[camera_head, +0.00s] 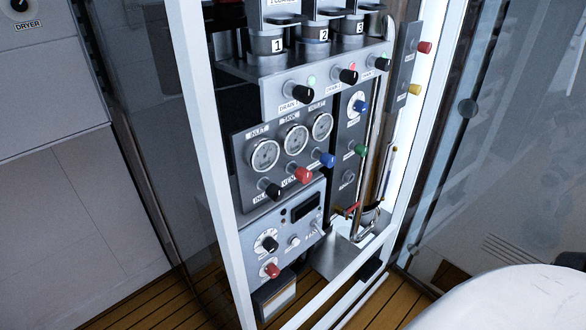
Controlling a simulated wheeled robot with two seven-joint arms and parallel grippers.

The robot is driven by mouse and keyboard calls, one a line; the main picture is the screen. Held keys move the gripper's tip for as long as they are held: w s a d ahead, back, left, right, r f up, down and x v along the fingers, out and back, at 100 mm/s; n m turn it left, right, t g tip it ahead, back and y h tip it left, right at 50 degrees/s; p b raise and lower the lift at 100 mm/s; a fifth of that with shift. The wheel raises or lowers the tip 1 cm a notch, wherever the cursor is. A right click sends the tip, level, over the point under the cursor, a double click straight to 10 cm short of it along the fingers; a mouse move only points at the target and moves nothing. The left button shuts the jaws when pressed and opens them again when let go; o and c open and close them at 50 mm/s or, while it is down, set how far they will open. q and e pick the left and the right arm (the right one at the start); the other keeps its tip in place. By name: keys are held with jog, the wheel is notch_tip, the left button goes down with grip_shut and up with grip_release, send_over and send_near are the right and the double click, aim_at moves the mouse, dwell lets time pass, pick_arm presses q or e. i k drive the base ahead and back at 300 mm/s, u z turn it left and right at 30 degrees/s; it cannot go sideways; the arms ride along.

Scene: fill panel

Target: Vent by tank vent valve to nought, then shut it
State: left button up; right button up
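The grey gauge panel (285,157) holds three round dials in a row. The middle one, labelled TANK (295,139), is the tank gauge; its needle is too small to read. Below the dials are a black knob (272,191), a red knob (303,175) and a blue knob (327,160). The label beside the red knob seems to read VENT. I cannot tell how far this knob is turned. Neither of my grippers shows in the head view.
A white frame (213,165) surrounds the panels. Above are drain knobs (303,93) under numbered canisters (266,46). Below is a panel with another red knob (271,270).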

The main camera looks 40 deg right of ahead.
aim_at(303, 175)
jog(key=u, duration=0.5)
jog(key=k, duration=1.2)
jog(key=z, duration=2.15)
jog(key=i, duration=0.5)
jog(key=u, duration=0.15)
